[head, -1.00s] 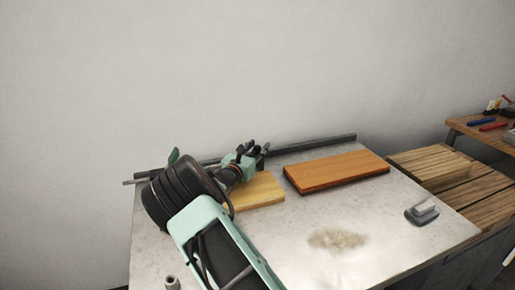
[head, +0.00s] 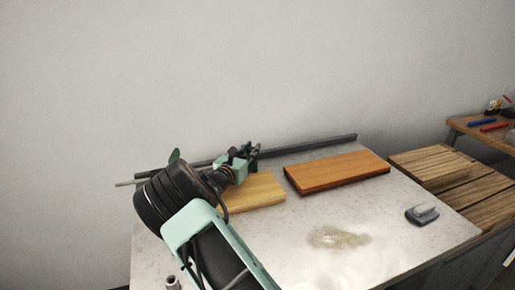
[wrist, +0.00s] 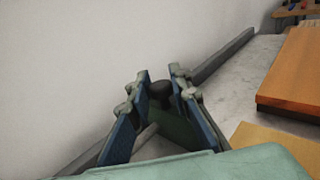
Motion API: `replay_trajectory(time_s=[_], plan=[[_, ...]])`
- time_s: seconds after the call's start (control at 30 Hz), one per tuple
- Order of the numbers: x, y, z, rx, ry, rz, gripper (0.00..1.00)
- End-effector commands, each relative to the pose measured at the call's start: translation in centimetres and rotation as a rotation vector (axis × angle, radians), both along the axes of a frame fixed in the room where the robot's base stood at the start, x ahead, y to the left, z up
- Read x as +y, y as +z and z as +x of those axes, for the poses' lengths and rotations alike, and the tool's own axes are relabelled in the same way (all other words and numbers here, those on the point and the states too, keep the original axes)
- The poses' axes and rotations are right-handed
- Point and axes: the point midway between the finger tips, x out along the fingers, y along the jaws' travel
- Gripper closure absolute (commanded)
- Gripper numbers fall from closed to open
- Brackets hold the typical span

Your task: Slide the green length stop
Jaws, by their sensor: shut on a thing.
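The green length stop (wrist: 172,128) shows in the wrist view as a green block with a dark knob (wrist: 160,94) on top, beside the fence. My gripper (wrist: 162,80) has its two fingers on either side of the knob and is shut on it. In the head view my gripper (head: 246,153) is at the long dark fence (head: 310,148) at the back of the table, and it hides the stop there. A thin rod (head: 126,184) sticks out past the fence's left end.
A pale board (head: 258,192) lies just in front of my gripper, and an orange-brown board (head: 335,172) lies to its right. A grey block with a handle (head: 422,215) sits at the table's right. A tan stain marks the metal table (head: 400,250). A slatted wooden surface (head: 450,180) is beyond.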

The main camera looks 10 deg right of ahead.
Motion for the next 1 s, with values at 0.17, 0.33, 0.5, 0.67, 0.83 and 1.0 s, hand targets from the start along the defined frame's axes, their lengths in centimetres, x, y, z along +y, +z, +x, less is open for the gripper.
replay_trajectory(time_s=[0.17, 0.33, 0.5, 0.67, 0.83, 1.0], plan=[[5.0, 0.1, -0.9, -0.001, 0.007, 0.002, 1.00], [9.4, 0.0, -1.8, 0.000, 0.005, 0.002, 1.00], [13.1, 0.0, -2.6, -0.001, 0.004, 0.002, 1.00], [15.2, -0.1, -3.0, 0.000, 0.002, 0.001, 1.00], [16.2, -0.1, -3.2, 0.001, 0.002, 0.001, 1.00], [16.4, 0.0, -3.3, 0.001, 0.002, 0.001, 1.00]])
